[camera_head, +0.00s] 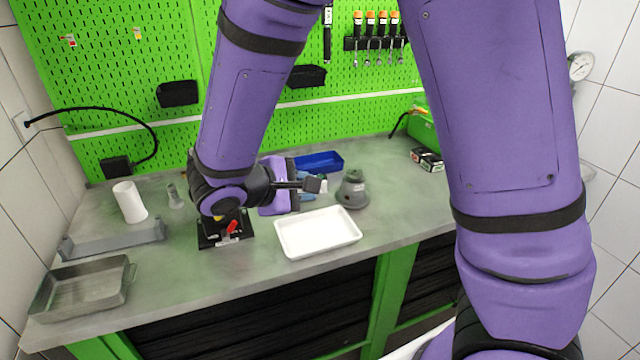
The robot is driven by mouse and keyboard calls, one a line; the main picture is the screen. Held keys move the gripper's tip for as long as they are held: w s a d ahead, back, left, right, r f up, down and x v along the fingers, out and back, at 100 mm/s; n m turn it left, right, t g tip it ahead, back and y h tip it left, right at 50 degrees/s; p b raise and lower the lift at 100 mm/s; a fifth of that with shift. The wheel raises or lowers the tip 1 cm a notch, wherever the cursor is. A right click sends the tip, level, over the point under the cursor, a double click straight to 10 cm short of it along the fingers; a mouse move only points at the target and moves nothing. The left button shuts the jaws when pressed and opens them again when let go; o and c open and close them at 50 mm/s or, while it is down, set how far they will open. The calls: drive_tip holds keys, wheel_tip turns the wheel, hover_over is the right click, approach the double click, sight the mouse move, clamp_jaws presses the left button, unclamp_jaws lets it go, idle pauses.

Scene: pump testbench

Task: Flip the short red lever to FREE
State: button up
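The short red lever (232,226) shows as a small red piece on a black fixture (226,241) on the workbench, left of the middle. A yellow part is just visible beside it. My wrist hangs over the fixture and hides its upper and rear parts. I cannot read any marking, so the lever's setting is unclear. My gripper (308,185) is to the right of and above the lever, apart from it, turned toward the right of the picture. Its fingers are small and partly hidden, so I cannot tell whether they are open.
A white tray (318,244) lies right of the fixture, with a grey pump-like part (352,190) behind it. A blue bin (319,161) stands behind my gripper. A white cylinder (130,202), grey holder (114,241) and metal pan (82,290) are at left. Bench front is clear.

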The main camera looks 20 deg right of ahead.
drive_tip(key=shift+m+g+y, duration=0.6)
drive_tip(key=shift+m+g, duration=0.2)
drive_tip(key=shift+g, duration=0.1)
drive_tip(key=shift+s+d+r, duration=1.15)
drive_tip(key=shift+s+d, duration=0.05)
drive_tip(key=shift+s, duration=0.1)
drive_tip(key=shift+o, duration=1.4)
drive_tip(key=n+t+y, duration=0.4)
drive_tip(key=n+t, duration=1.1)
drive_tip(key=n, duration=0.1)
approach(232, 229)
drive_tip(key=x, duration=0.9)
drive_tip(key=shift+w, duration=0.1)
clamp_jaws()
